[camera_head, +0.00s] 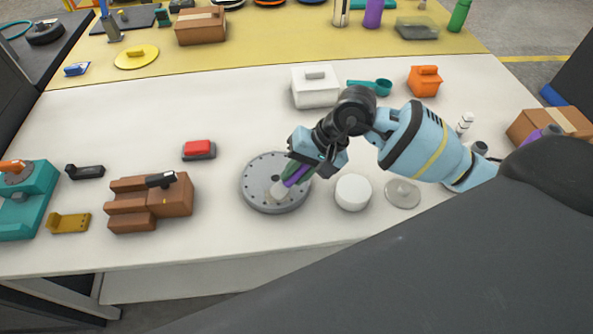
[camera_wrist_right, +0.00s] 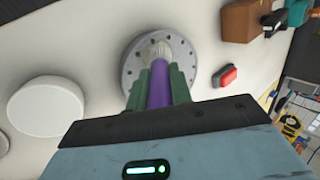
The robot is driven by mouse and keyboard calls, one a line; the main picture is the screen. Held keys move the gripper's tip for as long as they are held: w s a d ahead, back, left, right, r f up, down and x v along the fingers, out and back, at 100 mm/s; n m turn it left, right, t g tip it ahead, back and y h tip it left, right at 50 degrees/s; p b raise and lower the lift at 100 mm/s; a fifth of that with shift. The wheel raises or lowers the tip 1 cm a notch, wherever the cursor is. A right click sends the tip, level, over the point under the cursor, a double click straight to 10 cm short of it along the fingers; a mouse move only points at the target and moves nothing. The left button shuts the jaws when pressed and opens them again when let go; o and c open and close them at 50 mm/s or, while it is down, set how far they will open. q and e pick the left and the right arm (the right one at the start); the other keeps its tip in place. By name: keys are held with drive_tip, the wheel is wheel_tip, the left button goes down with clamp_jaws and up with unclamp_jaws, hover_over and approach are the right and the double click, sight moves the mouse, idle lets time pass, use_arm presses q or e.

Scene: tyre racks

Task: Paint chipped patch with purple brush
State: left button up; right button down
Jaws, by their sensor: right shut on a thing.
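My right gripper (camera_head: 295,177) is shut on the purple brush (camera_head: 297,176), whose pale bristle end points down over the grey round plate (camera_head: 263,203). In the right wrist view the purple handle (camera_wrist_right: 160,85) sits between the green fingers of the gripper (camera_wrist_right: 159,88), and the pale bristles (camera_wrist_right: 157,48) lie over the plate (camera_wrist_right: 135,48). I cannot tell whether the bristles touch the plate. The plate has small holes around its rim. A chipped patch cannot be made out; the brush covers part of the plate. My left gripper is not in view.
A white round tub (camera_head: 353,192) and a clear disc (camera_head: 402,193) stand right of the plate. A red-topped block (camera_head: 199,149) and a brown stepped block (camera_head: 130,210) lie to the left. A white box (camera_head: 315,90) stands behind. The white table is clear at the left back.

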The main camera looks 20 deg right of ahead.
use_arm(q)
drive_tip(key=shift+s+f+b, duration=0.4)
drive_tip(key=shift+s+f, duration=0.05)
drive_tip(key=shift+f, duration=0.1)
use_arm(e)
drive_tip(key=shift+s+f, duration=0.1)
drive_tip(key=shift+f, duration=0.2)
idle(1.7)
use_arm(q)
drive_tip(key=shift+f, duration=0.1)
use_arm(e)
drive_tip(key=shift+d, duration=0.15)
drive_tip(key=shift+s+d, duration=0.15)
drive_tip(key=shift+d, duration=0.3)
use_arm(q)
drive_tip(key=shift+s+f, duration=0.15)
use_arm(e)
drive_tip(key=shift+r, duration=0.1)
drive_tip(key=shift+a, duration=0.15)
drive_tip(key=shift+w+a+r, duration=0.1)
drive_tip(key=shift+w+a, duration=0.1)
drive_tip(key=shift+a, duration=0.35)
drive_tip(key=shift+w+a, duration=0.2)
drive_tip(key=shift+a, duration=0.3)
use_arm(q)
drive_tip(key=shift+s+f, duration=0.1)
use_arm(e)
drive_tip(key=shift+d, duration=0.1)
